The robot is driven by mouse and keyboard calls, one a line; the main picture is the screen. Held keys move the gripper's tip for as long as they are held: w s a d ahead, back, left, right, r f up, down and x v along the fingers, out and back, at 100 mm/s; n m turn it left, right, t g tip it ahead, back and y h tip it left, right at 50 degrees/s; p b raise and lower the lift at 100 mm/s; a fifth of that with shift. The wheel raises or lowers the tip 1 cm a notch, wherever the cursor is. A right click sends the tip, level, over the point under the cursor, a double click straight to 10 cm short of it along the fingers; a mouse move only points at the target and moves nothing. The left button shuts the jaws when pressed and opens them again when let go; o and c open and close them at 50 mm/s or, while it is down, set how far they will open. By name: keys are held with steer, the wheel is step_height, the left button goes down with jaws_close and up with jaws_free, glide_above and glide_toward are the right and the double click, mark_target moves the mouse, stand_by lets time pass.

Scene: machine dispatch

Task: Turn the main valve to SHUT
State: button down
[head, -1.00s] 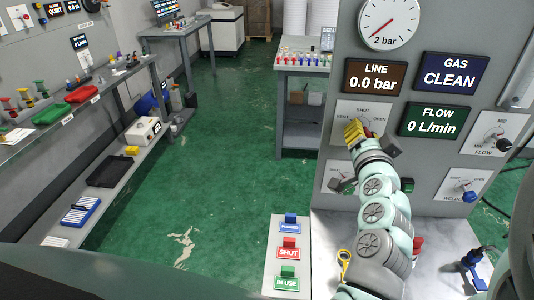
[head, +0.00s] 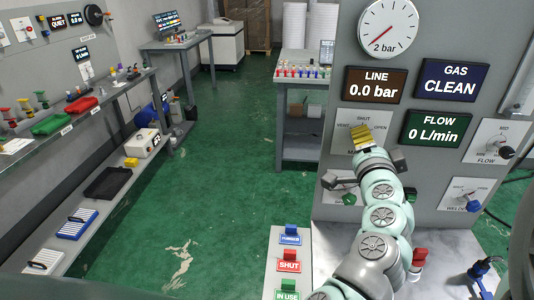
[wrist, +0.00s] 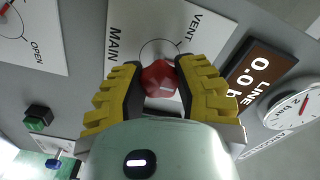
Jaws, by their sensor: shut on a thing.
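The main valve plate (head: 359,121) is on the panel, with SHUT at its top and VENT at its left in the head view. Its red knob (wrist: 159,80) shows in the wrist view between my fingertips, below the VENT mark. The MAIN lettering is to its left there. My gripper (wrist: 160,77), with yellow and black fingers, is shut on the knob. In the head view my gripper (head: 362,138) covers the knob. The SHUT and OPEN marks are hidden in the wrist view, and I cannot tell which mark the knob points to.
The LINE display (head: 375,85) reads 0.0 bar, and the FLOW display (head: 436,128) reads 0 L/min. The GAS display (head: 451,80) reads CLEAN. Other knobs, including a black flow knob (head: 507,152), are close by. A tag strip (head: 289,257) stands in front. Green floor at left is clear.

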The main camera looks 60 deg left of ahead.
steer(key=c, duration=0.6)
jaws_free()
steer(key=v, duration=0.7)
steer(key=shift+s, duration=0.2)
steer(key=shift+d, duration=0.15)
stand_by(0.4)
